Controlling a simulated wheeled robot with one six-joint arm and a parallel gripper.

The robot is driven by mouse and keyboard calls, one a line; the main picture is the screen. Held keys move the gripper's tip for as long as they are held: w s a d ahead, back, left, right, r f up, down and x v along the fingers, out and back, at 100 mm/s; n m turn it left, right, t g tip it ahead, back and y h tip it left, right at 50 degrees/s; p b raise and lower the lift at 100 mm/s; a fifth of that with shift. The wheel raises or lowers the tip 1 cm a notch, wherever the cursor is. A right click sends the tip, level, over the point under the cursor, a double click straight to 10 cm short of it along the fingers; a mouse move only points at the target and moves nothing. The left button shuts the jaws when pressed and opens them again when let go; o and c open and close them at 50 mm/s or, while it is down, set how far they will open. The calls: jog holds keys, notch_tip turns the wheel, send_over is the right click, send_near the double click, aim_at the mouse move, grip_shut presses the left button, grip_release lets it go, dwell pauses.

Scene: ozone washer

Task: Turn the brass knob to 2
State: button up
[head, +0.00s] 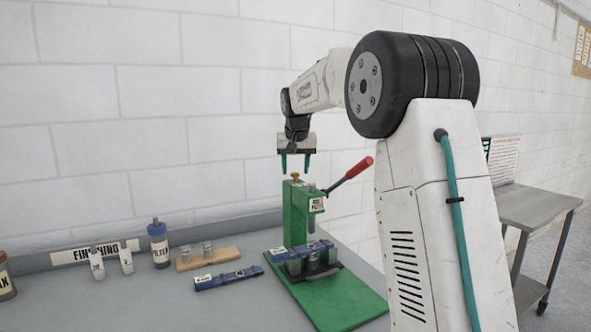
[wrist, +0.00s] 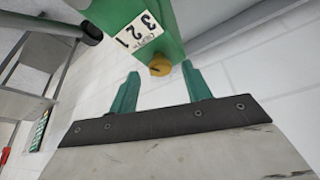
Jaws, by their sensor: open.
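The brass knob (head: 295,177) sits on top of the green press (head: 297,215). In the wrist view the knob (wrist: 159,66) shows beside a white label (wrist: 139,30) with 3, 2 and 1. A dark mark shows on the knob, but I cannot tell which number it points at. My gripper (head: 296,169) is above the press, pointing down, its two teal fingers apart. In the wrist view my gripper (wrist: 161,72) has the knob in line with the gap between its fingertips. I see no contact, and nothing is held.
A lever with a red handle (head: 358,167) rises right of the press. Blue clamped parts (head: 306,252) lie on the press base. A blue bar (head: 228,279), a wooden block with metal pieces (head: 208,259) and several bottles stand left. A metal cart (head: 535,207) is at right.

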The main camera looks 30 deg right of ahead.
jog(key=shift+w+d+f, duration=0.1)
jog(key=shift+w+f, duration=0.05)
jog(key=shift+f, duration=0.25)
jog(key=c, duration=1)
jog(key=shift+w+m+g+h, duration=0.1)
jog(key=shift+m+g+h, duration=0.2)
jog(key=shift+m, duration=0.85)
jog(key=shift+m+g+h, duration=0.2)
jog(key=shift+m+h, duration=0.2)
jog(key=shift+m, duration=0.75)
jog(key=o, duration=1)
jog(key=shift+a, duration=0.2)
jog(key=v, duration=0.8)
